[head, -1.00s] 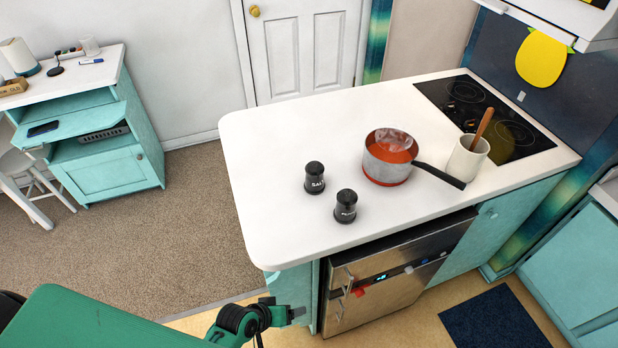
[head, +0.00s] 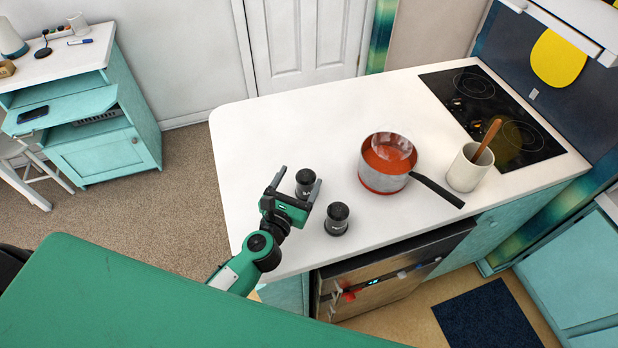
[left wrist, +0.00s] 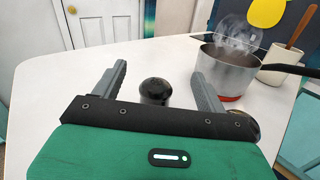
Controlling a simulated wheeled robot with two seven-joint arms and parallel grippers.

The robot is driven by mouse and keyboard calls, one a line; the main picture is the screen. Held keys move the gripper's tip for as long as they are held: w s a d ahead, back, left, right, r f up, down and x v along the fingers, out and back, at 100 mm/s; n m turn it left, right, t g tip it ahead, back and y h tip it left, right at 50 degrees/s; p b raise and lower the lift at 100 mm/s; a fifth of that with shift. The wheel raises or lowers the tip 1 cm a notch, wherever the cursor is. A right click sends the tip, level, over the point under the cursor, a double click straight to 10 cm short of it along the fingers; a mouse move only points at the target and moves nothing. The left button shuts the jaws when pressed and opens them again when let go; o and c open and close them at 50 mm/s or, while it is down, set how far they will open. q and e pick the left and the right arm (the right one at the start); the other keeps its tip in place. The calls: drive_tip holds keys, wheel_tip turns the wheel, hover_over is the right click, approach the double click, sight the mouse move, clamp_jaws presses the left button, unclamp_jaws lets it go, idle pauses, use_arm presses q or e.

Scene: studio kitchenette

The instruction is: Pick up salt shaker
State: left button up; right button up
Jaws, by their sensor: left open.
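The salt shaker (head: 304,180) is dark with a black top and stands upright on the white counter. It also shows in the left wrist view (left wrist: 155,92), between the two fingers and a little beyond them. My left gripper (head: 296,183) is open, with one finger on each side of the salt shaker in the head view; I cannot tell whether either touches it. The gripper's body hides the shaker's lower part. A similar dark pepper shaker (head: 337,218) stands just right of the gripper and nearer the counter's front edge. My right gripper does not show.
A red-and-silver saucepan (head: 386,163) stands right of the shakers, its handle pointing to the lower right. The white counter (head: 290,125) is clear behind the shakers.

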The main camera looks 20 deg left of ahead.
sight(303, 191)
use_arm(q)
wheel_tip(303, 191, down, 8)
drive_tip(key=b, duration=0.4)
drive_tip(key=shift+w+r, duration=0.15)
drive_tip(key=shift+w, duration=0.55)
drive_tip(key=shift+w+d+p, duration=0.1)
drive_tip(key=shift+w+p, duration=0.25)
drive_tip(key=shift+w, duration=0.4)
drive_tip(key=w, duration=0.2)
drive_tip(key=w+p, duration=0.1)
drive_tip(key=w, duration=0.1)
drive_tip(key=shift+d, duration=0.2)
drive_tip(key=shift+w+f, duration=0.2)
drive_tip(key=shift+w, duration=0.1)
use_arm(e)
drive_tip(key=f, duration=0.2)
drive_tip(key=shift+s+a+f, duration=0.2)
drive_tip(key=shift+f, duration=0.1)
use_arm(q)
drive_tip(key=shift+s, duration=0.1)
drive_tip(key=c, duration=1.1)
drive_tip(key=shift+c, duration=0.2)
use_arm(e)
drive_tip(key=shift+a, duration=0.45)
